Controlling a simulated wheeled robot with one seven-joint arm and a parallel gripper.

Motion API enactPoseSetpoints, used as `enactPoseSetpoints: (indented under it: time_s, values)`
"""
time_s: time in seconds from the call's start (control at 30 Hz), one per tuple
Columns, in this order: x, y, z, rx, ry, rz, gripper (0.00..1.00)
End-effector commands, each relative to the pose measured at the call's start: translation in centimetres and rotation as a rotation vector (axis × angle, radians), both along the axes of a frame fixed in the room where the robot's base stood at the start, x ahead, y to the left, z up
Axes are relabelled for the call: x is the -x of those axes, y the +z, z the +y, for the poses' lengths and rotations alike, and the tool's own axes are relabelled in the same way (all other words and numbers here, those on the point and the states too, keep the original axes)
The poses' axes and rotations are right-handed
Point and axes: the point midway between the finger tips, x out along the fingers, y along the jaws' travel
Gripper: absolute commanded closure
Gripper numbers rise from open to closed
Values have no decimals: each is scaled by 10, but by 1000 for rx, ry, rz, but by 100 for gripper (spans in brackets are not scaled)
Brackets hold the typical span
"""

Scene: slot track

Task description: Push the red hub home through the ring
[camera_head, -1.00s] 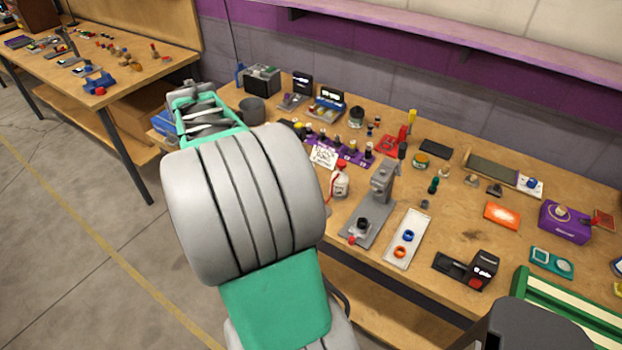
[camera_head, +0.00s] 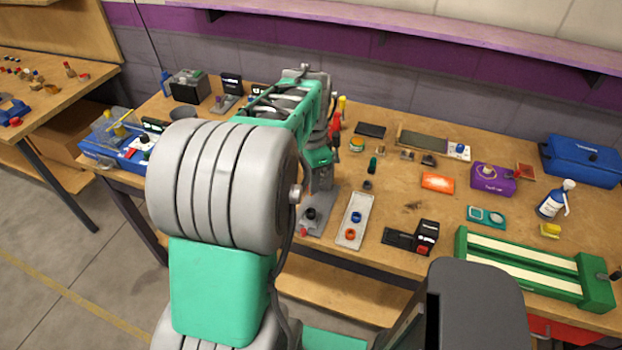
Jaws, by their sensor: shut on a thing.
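My arm reaches over the bench, and its end points down at the grey press-like stand. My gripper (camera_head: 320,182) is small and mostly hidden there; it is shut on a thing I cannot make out. The stand's grey base (camera_head: 316,228) shows below it, with a black round part (camera_head: 310,214) on top. A small red piece (camera_head: 303,232) is at the base's front; I cannot tell whether it is the red hub. A white tray (camera_head: 346,243) to the right holds a blue ring (camera_head: 356,217) and an orange ring (camera_head: 350,233).
A black device (camera_head: 410,238) stands right of the tray, and a green frame with pale rails (camera_head: 535,270) is farther right. An orange card (camera_head: 437,182) and a purple box (camera_head: 492,178) lie behind. Bare wood is around the middle. My arm hides part of the bench's left side.

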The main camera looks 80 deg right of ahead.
Motion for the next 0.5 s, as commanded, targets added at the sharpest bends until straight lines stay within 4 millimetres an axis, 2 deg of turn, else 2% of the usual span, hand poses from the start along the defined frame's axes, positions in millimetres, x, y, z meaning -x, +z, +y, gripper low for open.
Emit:
enactPoseSetpoints:
  time_s: [0.17,0.5]
  values:
    - [-2,-6,2,-1,2,-1,100]
    - [-2,-42,1,-1,3,-1,100]
